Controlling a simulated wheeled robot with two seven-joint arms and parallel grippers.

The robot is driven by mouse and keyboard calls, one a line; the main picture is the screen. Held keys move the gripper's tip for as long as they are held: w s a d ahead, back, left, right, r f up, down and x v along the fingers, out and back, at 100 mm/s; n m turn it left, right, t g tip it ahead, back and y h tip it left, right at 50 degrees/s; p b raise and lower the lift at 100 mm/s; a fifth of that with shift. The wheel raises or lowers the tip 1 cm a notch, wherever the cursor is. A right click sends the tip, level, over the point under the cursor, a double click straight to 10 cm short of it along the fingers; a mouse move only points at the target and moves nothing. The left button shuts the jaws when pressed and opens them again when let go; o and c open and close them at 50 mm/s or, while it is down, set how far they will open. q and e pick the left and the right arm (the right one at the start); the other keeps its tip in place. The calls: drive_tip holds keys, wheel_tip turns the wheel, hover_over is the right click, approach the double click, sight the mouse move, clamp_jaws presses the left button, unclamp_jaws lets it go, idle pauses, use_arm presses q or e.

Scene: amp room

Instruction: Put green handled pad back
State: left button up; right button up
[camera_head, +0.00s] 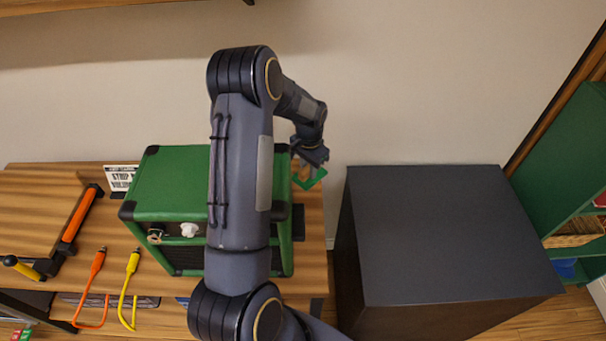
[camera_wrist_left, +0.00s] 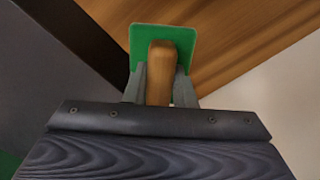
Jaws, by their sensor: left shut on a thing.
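The green handled pad (camera_wrist_left: 186,42) is a flat green plate with a wooden handle (camera_wrist_left: 160,70). In the left wrist view my left gripper (camera_wrist_left: 160,88) is shut on the wooden handle, with one finger on each side. In the head view the pad (camera_head: 312,180) shows as a small green piece below my left gripper (camera_head: 309,163), just right of the green amp and near the right end of the wooden bench. I cannot tell whether the pad touches the bench. My right gripper is not in view.
A green amp (camera_head: 170,180) stands on the wooden bench (camera_head: 315,240), partly hidden by my left arm. A dark cabinet (camera_head: 430,235) stands to the right across a narrow gap. A green shelf (camera_head: 570,150) is far right.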

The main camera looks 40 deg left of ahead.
sight(306, 175)
use_arm(q)
drive_tip(key=f, duration=0.1)
drive_tip(key=a+f+b, duration=0.1)
drive_tip(key=f, duration=0.1)
drive_tip(key=a+f+b, duration=0.1)
drive_tip(key=shift+w+f, duration=0.2)
drive_tip(key=shift+d+f+b, duration=0.1)
drive_tip(key=shift+f+b, duration=0.25)
drive_tip(key=shift+b, duration=0.05)
drive_tip(key=shift+d+r, duration=0.3)
drive_tip(key=shift+a+f, duration=0.2)
drive_tip(key=shift+f, duration=0.05)
drive_tip(key=o, duration=1)
drive_tip(key=shift+c, duration=0.2)
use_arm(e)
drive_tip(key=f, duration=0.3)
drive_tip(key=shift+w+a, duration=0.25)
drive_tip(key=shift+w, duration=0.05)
use_arm(q)
drive_tip(key=shift+d+r, duration=0.1)
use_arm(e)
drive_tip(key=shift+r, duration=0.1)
